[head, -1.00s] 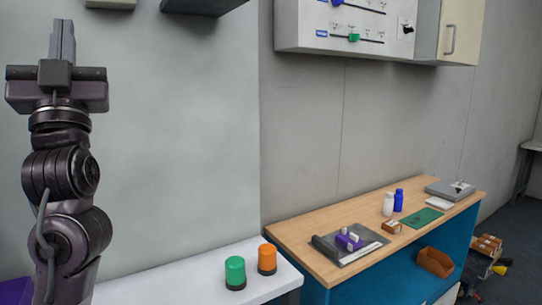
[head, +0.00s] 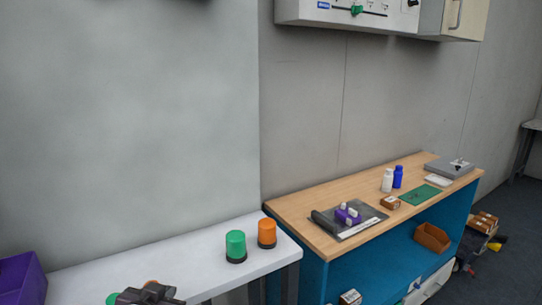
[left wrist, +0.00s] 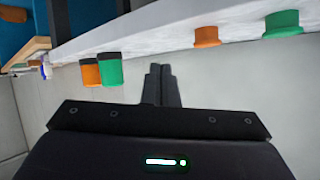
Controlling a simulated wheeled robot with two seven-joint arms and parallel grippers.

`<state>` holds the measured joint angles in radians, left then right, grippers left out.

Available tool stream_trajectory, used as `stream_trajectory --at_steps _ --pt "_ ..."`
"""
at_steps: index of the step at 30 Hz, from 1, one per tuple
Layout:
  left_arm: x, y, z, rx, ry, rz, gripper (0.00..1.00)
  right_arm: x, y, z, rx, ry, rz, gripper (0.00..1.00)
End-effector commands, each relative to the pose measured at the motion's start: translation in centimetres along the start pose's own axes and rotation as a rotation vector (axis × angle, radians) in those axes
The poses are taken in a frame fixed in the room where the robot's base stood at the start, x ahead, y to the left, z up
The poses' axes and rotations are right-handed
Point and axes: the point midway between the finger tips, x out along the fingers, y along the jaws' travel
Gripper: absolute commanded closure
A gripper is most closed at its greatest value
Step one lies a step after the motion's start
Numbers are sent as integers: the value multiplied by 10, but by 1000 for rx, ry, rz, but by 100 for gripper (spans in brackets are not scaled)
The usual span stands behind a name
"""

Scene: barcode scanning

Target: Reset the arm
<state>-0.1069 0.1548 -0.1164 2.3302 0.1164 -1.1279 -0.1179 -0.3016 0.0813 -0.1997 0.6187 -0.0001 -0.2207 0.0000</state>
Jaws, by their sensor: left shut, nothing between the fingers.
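My left gripper (head: 150,295) shows only in part at the bottom edge of the head view, in front of the white table (head: 150,258). In the left wrist view my left gripper (left wrist: 159,84) has its two dark fingers together, with nothing between them. The fingers point toward the white table edge, apart from the green and orange cylinders around it. My right gripper is in neither view.
A green cylinder (head: 235,245) and an orange cylinder (head: 267,232) stand on the white table. A purple bin (head: 22,280) is at the left. A wooden bench (head: 300,212) at the right holds bottles (head: 387,180), small boxes and a purple item (head: 348,216).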

Motion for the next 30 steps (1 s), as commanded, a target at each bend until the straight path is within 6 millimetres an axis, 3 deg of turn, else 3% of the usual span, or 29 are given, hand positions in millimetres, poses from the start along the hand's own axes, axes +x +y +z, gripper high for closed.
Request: stream_trajectory --at_steps 1,6,12,18,26,30 --pt "-6 11 36 -8 -103 28 100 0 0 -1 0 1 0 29" --pt "-32 34 119 -23 -367 90 100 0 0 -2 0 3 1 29" --pt "-69 51 183 -33 -593 132 100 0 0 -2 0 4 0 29" --pt "-105 63 232 -38 -782 161 100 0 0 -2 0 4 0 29" --pt "-49 78 292 -33 -799 165 100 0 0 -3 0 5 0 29" --pt "-22 88 339 -30 -818 170 100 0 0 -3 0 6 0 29"
